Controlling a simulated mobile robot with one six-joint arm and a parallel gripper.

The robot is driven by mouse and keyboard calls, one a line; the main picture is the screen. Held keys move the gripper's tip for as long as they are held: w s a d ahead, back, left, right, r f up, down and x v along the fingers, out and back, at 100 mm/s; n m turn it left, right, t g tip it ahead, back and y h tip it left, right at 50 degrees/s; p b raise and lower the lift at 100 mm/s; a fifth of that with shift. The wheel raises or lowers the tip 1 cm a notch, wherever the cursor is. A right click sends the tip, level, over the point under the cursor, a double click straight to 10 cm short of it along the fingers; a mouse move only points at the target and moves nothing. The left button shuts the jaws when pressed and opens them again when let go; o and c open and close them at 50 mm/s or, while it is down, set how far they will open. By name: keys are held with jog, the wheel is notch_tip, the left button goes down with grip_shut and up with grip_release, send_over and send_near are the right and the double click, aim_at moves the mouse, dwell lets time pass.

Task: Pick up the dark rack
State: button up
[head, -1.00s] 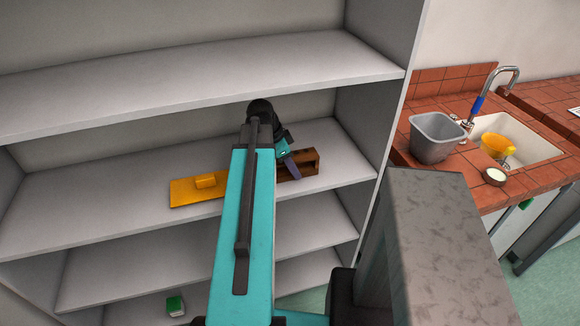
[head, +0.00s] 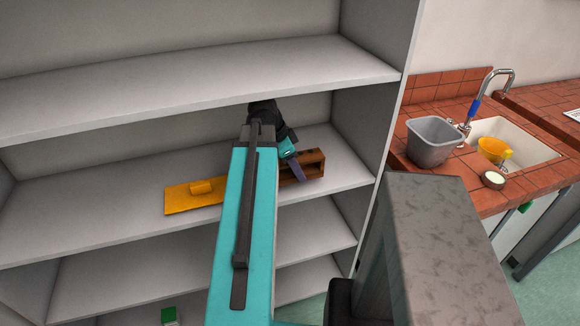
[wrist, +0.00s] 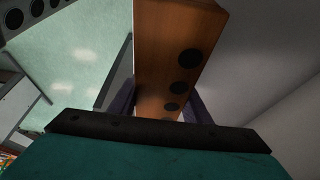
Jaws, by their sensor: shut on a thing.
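The dark rack (head: 312,164) is a brown wooden block with round holes, at the middle shelf's right part in the head view. Its left part is hidden behind my arm. In the wrist view the rack (wrist: 172,50) runs up from between the fingers, with several black holes along its face. My gripper (head: 297,170) is shut on the rack, one finger on each side of it. I cannot tell for sure whether the rack's underside is clear of the shelf.
A yellow board with a raised block (head: 188,197) lies left of my arm on the same shelf (head: 90,218). The upper shelf (head: 200,80) is close above my wrist. At right, a grey bin (head: 432,143) stands on the tiled bench by a sink (head: 520,150) holding a yellow cup.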

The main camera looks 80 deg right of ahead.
jog(key=s+a+b, duration=0.1)
jog(key=s+a, duration=0.2)
jog(key=shift+s+a, duration=0.35)
jog(key=shift+s, duration=0.05)
jog(key=s+a+r+b, duration=0.1)
jog(key=s+a+b, duration=0.3)
jog(key=b, duration=0.7)
jog(key=shift+s+a, duration=0.3)
jog(key=shift+s, duration=0.45)
jog(key=shift+r, duration=0.25)
